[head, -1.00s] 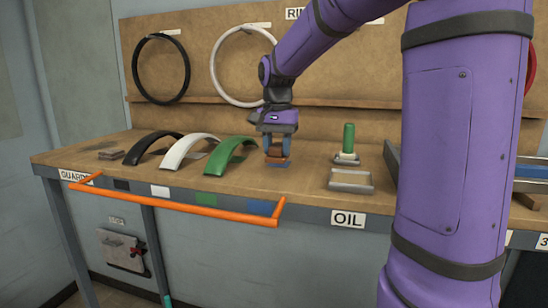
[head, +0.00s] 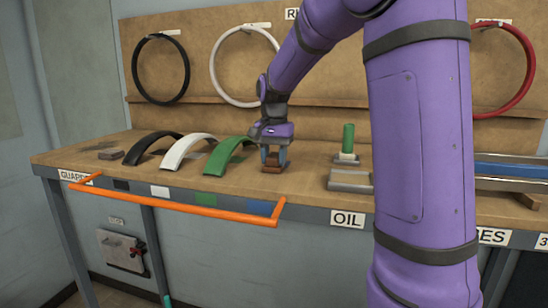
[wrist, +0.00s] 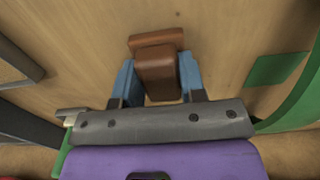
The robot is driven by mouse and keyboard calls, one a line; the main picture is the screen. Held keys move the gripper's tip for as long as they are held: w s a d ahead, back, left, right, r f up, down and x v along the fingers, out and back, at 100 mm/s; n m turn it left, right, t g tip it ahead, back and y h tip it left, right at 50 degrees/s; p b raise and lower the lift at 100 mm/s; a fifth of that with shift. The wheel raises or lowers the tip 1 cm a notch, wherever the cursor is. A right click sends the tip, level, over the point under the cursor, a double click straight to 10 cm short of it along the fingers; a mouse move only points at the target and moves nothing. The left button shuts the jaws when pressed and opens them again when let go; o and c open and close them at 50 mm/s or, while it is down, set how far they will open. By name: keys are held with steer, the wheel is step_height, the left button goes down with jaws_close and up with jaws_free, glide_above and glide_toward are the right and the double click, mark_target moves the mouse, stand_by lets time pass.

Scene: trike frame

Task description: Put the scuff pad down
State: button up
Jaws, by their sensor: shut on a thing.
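The scuff pad (head: 272,169) is a brown block with a raised grip, low at the bench top in the head view, just right of the green guard (head: 232,150). My gripper (head: 275,155) points down and is shut on it. In the wrist view the pad (wrist: 157,65) sits between the blue fingers (wrist: 158,78), its wider part showing beyond them. The pad appears to be at the wood surface, but its underside is hidden, so I cannot tell whether it rests fully.
White (head: 186,147) and black guards (head: 150,146) stand farther left. An orange rail (head: 180,208) runs along the bench front. A green-handled tool (head: 348,140) and a grey tray (head: 350,180) stand to the right. Bare wood lies between pad and tray.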

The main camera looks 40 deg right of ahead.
mark_target(274, 155)
steer(key=shift+f, duration=0.15)
steer(key=o, duration=1)
steer(key=shift+c, duration=0.2)
step_height(274, 155, up, 12)
steer(key=s+a+f+n+t, duration=0.1)
steer(key=s+a+f+n, duration=0.2)
steer(key=s, duration=0.5)
steer(key=s+a+f+n+t, duration=0.2)
steer(key=s+a+f+n, duration=0.1)
steer(key=s, duration=0.6)
steer(key=s+a+f+n+t, duration=0.2)
steer(key=s+a, duration=0.4)
steer(key=s, duration=0.3)
steer(key=shift+s+a+f+n, duration=0.15)
steer(key=shift+a+f+n, duration=0.3)
steer(key=shift+n, duration=0.75)
